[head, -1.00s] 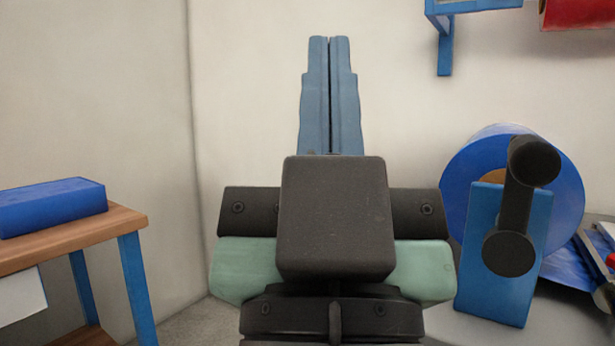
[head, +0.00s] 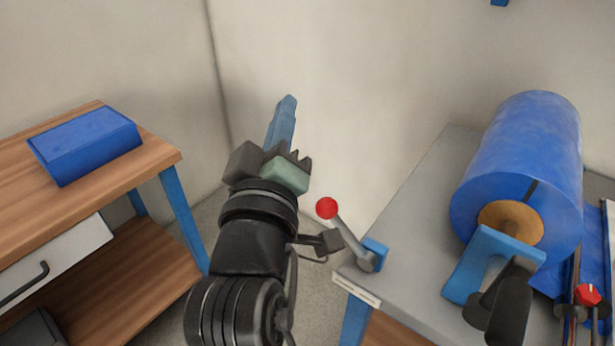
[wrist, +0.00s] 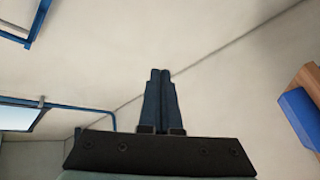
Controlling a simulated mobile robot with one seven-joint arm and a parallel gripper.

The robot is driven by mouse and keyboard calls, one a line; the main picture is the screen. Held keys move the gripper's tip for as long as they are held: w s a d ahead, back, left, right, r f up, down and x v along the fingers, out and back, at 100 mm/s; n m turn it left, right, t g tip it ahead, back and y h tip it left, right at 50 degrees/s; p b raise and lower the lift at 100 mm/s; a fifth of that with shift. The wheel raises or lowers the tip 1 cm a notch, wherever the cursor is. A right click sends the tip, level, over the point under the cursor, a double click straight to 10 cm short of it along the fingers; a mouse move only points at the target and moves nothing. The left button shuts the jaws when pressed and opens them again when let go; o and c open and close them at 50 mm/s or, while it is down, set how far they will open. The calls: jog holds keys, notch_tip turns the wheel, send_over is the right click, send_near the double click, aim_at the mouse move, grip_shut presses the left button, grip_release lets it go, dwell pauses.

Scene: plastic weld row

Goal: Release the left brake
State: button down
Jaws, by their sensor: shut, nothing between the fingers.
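A lever with a red ball knob (head: 327,208) and a grey metal shaft stands at the left front corner of the grey table in the head view. Its shaft leans up and left from a blue bracket (head: 374,254). My gripper (head: 289,101) points up and away, left of and beyond the lever, apart from it. Its blue fingers are together with nothing between them; they also show closed in the wrist view (wrist: 160,73). The wrist view does not show the lever.
A grey-topped table (head: 433,190) carries a large blue roll (head: 530,140) and a black crank (head: 505,300). A red knob (head: 588,295) sits at the far right. A wooden bench (head: 60,215) with a blue box (head: 85,145) stands left. Walls are behind my gripper.

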aim_at(347, 234)
notch_tip(347, 234, down, 8)
jog(key=a+n+g+p, duration=0.3)
jog(key=n+g+p, duration=0.2)
jog(key=n+p, duration=0.4)
jog(key=s+d+f+n+g+h+p, duration=0.1)
jog(key=s+f+n+g+h+p, duration=0.1)
jog(key=s+f+n+p, duration=0.6)
jog(key=s+g+p, duration=0.1)
jog(key=p, duration=0.2)
jog(key=shift+s+d+f+h, duration=0.15)
jog(key=shift+s+f+h, duration=0.05)
jog(key=shift+s+h, duration=0.15)
jog(key=w+d+p, duration=0.1)
jog(key=w+d, duration=0.4)
jog(key=w, duration=0.3)
jog(key=shift+f+p, duration=0.4)
jog(key=shift+d, duration=0.1)
